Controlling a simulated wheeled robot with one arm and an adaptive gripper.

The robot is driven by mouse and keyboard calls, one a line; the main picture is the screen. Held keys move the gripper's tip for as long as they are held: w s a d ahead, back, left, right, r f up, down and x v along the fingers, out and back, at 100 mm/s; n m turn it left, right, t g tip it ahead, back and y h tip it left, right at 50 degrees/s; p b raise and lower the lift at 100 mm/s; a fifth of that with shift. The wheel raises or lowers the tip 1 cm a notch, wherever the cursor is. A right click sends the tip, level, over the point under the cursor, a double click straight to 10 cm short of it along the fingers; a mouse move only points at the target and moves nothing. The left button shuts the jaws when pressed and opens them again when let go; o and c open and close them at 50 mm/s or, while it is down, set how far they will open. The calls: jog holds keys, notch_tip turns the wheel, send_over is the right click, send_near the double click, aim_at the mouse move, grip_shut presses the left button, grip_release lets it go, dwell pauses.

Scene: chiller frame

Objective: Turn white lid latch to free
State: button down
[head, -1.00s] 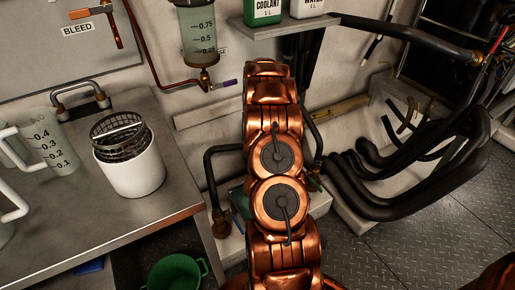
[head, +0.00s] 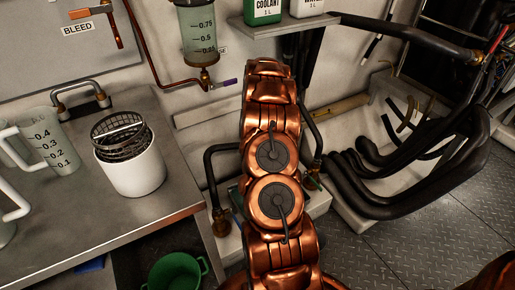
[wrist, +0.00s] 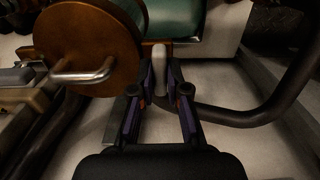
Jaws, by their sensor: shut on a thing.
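The white lid latch (wrist: 159,60) is a small pale upright tab in the wrist view, in front of a dark green body (wrist: 178,20). My gripper (wrist: 161,76) has its two dark fingers on either side of the latch and is shut on it. The fingertips partly cover the latch's sides. In the head view my copper arm hides the latch and the gripper.
A round brown cap with a metal handle (wrist: 85,75) stands close left of my fingers. A black hose (wrist: 250,115) curves at the right. In the head view, a bench (head: 150,215) holds a white cup with a strainer (head: 130,172).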

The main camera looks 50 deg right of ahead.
jog(key=c, duration=1.2)
grip_release()
jog(key=shift+o, duration=0.2)
jog(key=shift+r, duration=0.1)
notch_tip(320, 180, up, 12)
